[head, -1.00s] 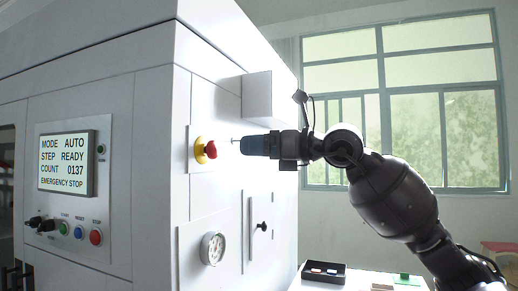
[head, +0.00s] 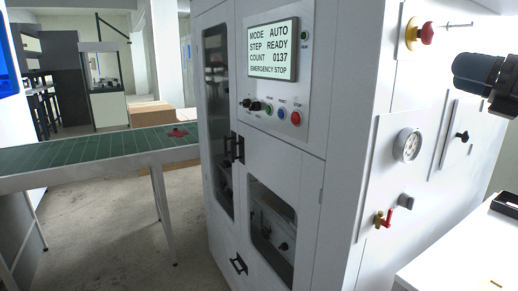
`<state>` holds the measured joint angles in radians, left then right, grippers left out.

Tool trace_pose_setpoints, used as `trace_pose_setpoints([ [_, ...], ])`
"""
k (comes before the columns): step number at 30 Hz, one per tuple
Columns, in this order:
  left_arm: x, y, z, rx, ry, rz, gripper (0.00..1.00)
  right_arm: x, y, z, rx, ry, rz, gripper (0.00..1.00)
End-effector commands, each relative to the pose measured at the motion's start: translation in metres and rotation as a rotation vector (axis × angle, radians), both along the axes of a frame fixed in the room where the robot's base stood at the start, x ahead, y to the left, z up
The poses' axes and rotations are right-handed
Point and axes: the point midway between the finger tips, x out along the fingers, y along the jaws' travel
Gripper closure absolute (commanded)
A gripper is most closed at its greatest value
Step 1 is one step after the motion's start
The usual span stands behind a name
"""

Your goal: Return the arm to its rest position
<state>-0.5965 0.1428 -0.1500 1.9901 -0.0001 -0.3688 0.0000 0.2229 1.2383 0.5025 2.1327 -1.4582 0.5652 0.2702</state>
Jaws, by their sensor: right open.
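My right gripper (head: 464,68) is at the right edge, in front of the machine's side panel. Its dark end points left, and it is open with nothing seen in it. It is apart from the red emergency stop button (head: 427,33) on its yellow base, below and to the right of it. The rest of my right arm is cut off by the picture edge. My left gripper is not in view.
The white machine's display (head: 272,50) reads AUTO, READY, 0137 and EMERGENCY STOP. A pressure gauge (head: 408,145), a red-handled valve (head: 384,218) and a black knob (head: 462,136) stick out of the side. A white table (head: 455,255) stands lower right. A green conveyor (head: 90,152) is at left.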

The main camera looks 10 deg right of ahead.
Motion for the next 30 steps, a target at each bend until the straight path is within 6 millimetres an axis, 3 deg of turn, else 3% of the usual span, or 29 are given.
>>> trace_pose_setpoints([
  [1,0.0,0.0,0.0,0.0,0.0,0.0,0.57,0.002,0.002,-0.02,0.108,0.011,0.042,0.33],
  [6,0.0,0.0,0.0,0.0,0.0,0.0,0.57,0.001,0.0,-0.069,0.5,0.022,0.116,0.33],
  [14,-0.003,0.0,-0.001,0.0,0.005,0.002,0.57,-0.006,-0.032,-0.163,1.14,0.074,0.012,0.33],
  [19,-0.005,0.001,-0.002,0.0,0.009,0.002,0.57,-0.02,-0.052,-0.248,1.543,0.143,-0.191,0.33],
  [23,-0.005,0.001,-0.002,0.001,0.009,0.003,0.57,-0.042,-0.057,-0.323,1.822,0.223,-0.41,0.33],
  [26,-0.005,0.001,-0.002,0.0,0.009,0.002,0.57,-0.065,-0.05,-0.379,2.004,0.301,-0.598,0.33],
  [30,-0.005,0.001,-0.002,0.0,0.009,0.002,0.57,-0.105,-0.025,-0.45,2.208,0.438,-0.883,0.33],
])
